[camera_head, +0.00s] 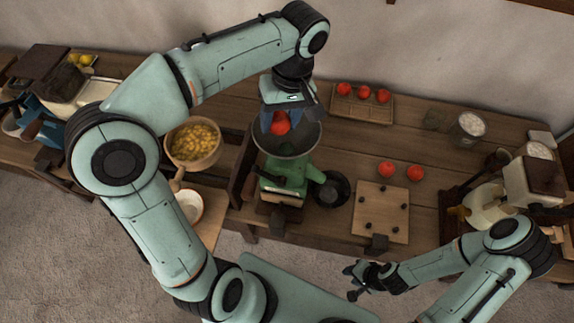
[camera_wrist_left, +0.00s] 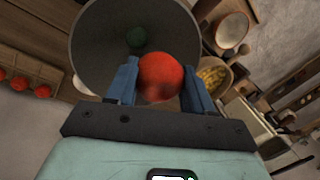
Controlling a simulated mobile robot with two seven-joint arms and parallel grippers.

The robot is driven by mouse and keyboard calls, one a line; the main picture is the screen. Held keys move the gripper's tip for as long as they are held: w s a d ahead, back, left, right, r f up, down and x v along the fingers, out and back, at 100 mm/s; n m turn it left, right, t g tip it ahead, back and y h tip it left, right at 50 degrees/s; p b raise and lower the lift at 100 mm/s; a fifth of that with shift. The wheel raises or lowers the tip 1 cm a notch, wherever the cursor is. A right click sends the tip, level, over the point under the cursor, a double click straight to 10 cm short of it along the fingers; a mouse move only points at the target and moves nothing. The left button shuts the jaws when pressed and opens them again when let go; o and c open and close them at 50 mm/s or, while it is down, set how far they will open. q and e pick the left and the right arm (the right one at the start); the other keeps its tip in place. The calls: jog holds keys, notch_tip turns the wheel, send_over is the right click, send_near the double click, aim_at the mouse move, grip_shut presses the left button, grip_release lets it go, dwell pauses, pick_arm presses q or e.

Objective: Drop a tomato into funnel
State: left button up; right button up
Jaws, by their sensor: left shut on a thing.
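My left gripper (camera_head: 281,122) is shut on a red tomato (camera_head: 281,126). The tomato also shows between the blue fingers in the left wrist view (camera_wrist_left: 162,77). It is held above the wide grey funnel (camera_head: 300,140), whose open mouth fills much of the left wrist view (camera_wrist_left: 100,50). The funnel sits on a green machine (camera_head: 290,172) at the table's front. Several other tomatoes lie apart: some in a wooden tray (camera_head: 362,107) at the back, two on the table (camera_head: 387,169). My right gripper (camera_head: 357,281) is low at the front, away from the table; its fingers are too small to judge.
A pot of yellow food (camera_head: 195,143) stands left of the funnel. A dark pan (camera_head: 332,189) and a wooden board with dark knobs (camera_head: 381,211) are to the right. A jar (camera_head: 468,129) stands at the back right. Bare table lies between the tray and the two tomatoes.

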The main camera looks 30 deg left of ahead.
pick_arm(q)
jog(key=shift+f, duration=0.65)
jog(key=o, duration=1.1)
jog(key=shift+o, duration=0.2)
jog(key=shift+r, duration=0.15)
notch_tip(320, 180, up, 12)
jog(key=w+d, duration=0.1)
jog(key=shift+w+d+f, duration=0.25)
jog(key=shift+w+d, duration=0.05)
jog(key=shift+d, duration=0.05)
